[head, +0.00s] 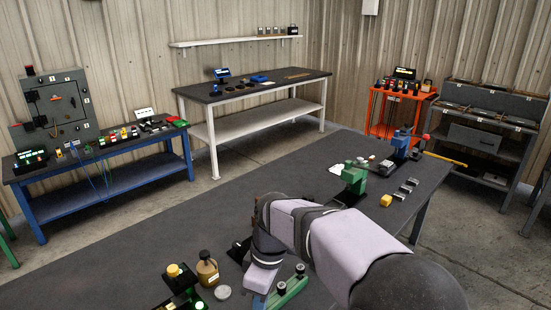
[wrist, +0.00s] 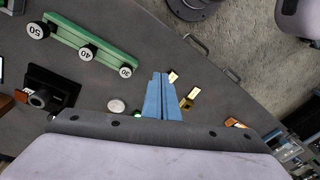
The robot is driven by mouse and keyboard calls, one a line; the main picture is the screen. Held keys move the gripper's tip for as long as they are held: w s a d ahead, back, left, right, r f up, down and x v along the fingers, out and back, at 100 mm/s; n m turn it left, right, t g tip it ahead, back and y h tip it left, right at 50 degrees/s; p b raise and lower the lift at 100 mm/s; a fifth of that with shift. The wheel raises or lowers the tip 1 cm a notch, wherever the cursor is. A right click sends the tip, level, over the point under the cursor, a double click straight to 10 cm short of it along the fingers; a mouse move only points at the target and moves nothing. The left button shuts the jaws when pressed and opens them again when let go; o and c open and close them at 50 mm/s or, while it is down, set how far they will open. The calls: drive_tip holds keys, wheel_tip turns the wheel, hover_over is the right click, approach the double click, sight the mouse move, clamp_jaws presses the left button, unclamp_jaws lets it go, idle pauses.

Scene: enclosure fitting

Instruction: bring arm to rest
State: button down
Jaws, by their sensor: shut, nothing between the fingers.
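My gripper (wrist: 158,97) shows in the wrist view as two blue fingers lying side by side, shut with nothing between them. It hangs above the dark table (wrist: 190,60). No task object is held.
A brown bottle (head: 207,268) stands left of my arm. A green device (head: 354,178) stands beyond it. The table's left part is clear.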

drive_tip(key=s+d+f+m+p, duration=0.1)
drive_tip(key=s+d+f+m, duration=0.1)
drive_tip(key=s+d+m, duration=0.4)
drive_tip(key=s+d+f+m+t+h+p, duration=0.1)
drive_tip(key=s+d+f+m, duration=0.2)
drive_tip(key=s+d+m, duration=0.4)
drive_tip(key=d+m, duration=0.1)
drive_tip(key=d, duration=0.4)
drive_tip(key=shift+d+f+h, duration=0.25)
drive_tip(key=shift+f+h, duration=0.05)
drive_tip(key=shift+f, duration=0.05)
